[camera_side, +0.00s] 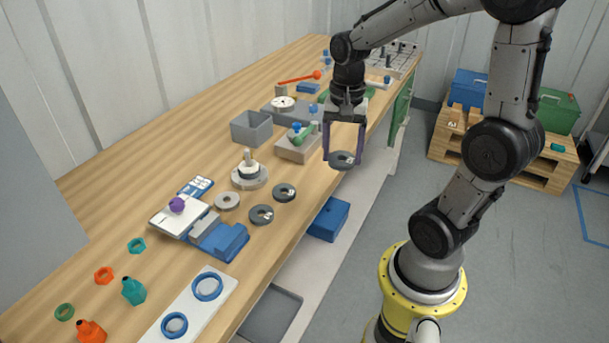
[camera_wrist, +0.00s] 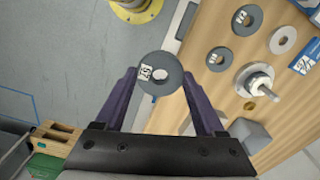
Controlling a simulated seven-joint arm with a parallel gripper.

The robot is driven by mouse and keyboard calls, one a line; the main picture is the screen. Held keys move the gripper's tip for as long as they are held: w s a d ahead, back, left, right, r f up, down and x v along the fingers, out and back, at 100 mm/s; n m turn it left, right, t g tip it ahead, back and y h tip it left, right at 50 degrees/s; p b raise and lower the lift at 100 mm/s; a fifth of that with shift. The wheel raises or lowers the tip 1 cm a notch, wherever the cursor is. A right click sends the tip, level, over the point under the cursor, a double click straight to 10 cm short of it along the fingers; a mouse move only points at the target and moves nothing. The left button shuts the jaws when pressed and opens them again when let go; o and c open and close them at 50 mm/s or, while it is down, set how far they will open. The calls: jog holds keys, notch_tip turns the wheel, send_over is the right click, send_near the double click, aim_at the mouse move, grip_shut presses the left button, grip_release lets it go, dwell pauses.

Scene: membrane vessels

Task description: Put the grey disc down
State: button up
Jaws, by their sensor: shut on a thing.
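The grey disc (camera_side: 342,161) has a hole and a white label. My gripper (camera_side: 343,157) is shut on it, with one purple finger at each side. In the side view the disc hangs at the front edge of the wooden bench (camera_side: 307,206). In the wrist view the disc (camera_wrist: 160,80) sits between the fingertips of my gripper (camera_wrist: 160,82), with bench on its right and floor on its left. I cannot tell its exact height above the bench.
Two dark discs (camera_side: 284,192) (camera_side: 261,215) and a paler ring (camera_side: 228,201) lie on the bench near a round base with a post (camera_side: 249,173). A grey bin (camera_side: 251,127) and a block with a green-handled item (camera_side: 298,143) stand behind. A blue box (camera_side: 329,219) is below the edge.

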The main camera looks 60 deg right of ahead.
jog(key=w+d+f, duration=0.4)
jog(key=w, duration=0.3)
send_over(305, 177)
notch_tip(305, 177, down, 5)
jog(key=shift+f, duration=0.2)
jog(key=shift+w+f, duration=0.1)
jog(key=shift+f, duration=1.6)
jog(key=shift+f, duration=0.15)
jog(key=o, duration=1.3)
